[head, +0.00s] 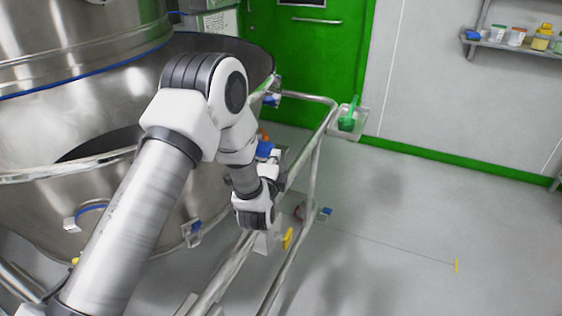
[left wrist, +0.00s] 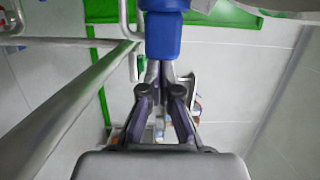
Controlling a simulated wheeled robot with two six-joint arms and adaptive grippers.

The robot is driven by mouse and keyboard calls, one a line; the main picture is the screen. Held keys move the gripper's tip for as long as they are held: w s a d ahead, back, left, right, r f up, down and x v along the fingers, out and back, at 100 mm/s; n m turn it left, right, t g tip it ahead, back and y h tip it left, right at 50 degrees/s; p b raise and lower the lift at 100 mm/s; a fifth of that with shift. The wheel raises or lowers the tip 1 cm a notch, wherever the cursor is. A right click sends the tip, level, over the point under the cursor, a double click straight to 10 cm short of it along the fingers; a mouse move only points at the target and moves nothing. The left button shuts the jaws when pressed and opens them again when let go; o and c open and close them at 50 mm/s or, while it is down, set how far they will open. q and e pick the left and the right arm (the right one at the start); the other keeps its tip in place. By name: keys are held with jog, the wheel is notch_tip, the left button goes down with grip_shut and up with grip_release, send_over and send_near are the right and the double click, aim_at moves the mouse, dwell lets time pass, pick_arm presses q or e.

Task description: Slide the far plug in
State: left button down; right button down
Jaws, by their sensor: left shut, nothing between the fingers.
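A blue plug-like piece (head: 264,150) shows beside the steel vessel, just beyond my left wrist; I take it for the far plug. In the head view the fingers are mostly hidden by my wrist. How deep the plug sits is hidden. My right gripper is not in view.
The large steel vessel (head: 100,123) fills the left. A steel tube rail (head: 314,160) runs beside my wrist. A tray with a green scoop (head: 349,115) hangs at its far corner. A blue-ended fitting (head: 326,211) and a yellow piece (head: 288,238) sit lower. The floor at right is clear.

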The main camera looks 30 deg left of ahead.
aim_at(263, 154)
pick_arm(q)
jog(key=shift+s+a+r+p, duration=0.1)
jog(key=shift+a+p, duration=0.5)
jog(key=shift+a, duration=1.2)
jog(key=shift+d, duration=0.1)
